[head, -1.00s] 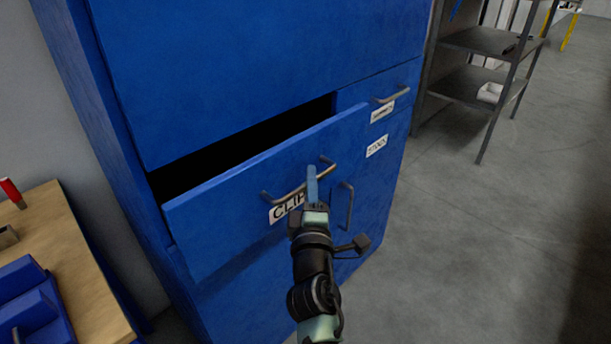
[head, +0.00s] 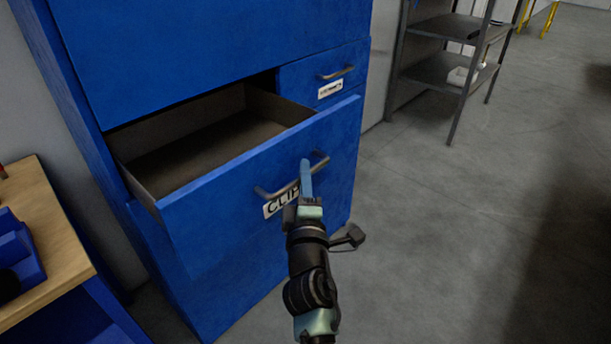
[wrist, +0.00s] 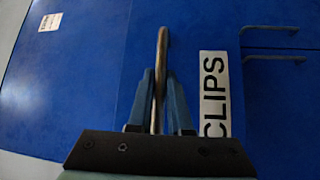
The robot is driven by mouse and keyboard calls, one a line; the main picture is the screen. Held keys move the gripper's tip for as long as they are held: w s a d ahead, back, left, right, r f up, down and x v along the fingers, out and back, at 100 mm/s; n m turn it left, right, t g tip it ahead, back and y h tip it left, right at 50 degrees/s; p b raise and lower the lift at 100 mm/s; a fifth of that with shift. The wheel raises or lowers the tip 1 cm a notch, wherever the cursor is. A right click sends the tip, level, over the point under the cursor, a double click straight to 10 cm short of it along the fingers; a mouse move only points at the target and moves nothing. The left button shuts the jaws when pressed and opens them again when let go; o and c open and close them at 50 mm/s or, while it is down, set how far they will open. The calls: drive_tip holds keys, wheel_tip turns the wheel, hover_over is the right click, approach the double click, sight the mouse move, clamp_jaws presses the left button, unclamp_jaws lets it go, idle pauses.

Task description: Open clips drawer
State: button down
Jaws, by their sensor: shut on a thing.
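The clips drawer (head: 225,185) is a blue drawer in a blue cabinet, pulled well out in the head view. Its brown inside (head: 215,140) shows and looks empty where visible. A white CLIPS label (head: 275,207) is on its front, partly hidden by my gripper; it also shows in the wrist view (wrist: 214,90). The metal bar handle (head: 265,192) is above the label. My gripper (head: 306,168) is shut on this handle. In the wrist view, the blue fingers (wrist: 160,95) stand on either side of the handle (wrist: 161,50).
A smaller shut drawer (head: 300,82) with a handle is at the upper right of the cabinet. A wooden-topped bench (head: 45,235) with blue bins (head: 20,265) stands at the left. Grey shelves (head: 440,72) stand at the back. The floor (head: 470,230) at the right is clear.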

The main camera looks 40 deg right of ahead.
drive_tip(key=shift+w, duration=0.1)
drive_tip(key=c, duration=0.8)
unclamp_jaws()
drive_tip(key=shift+c, duration=0.2)
drive_tip(key=b+v, duration=0.2)
drive_tip(key=v, duration=1.1)
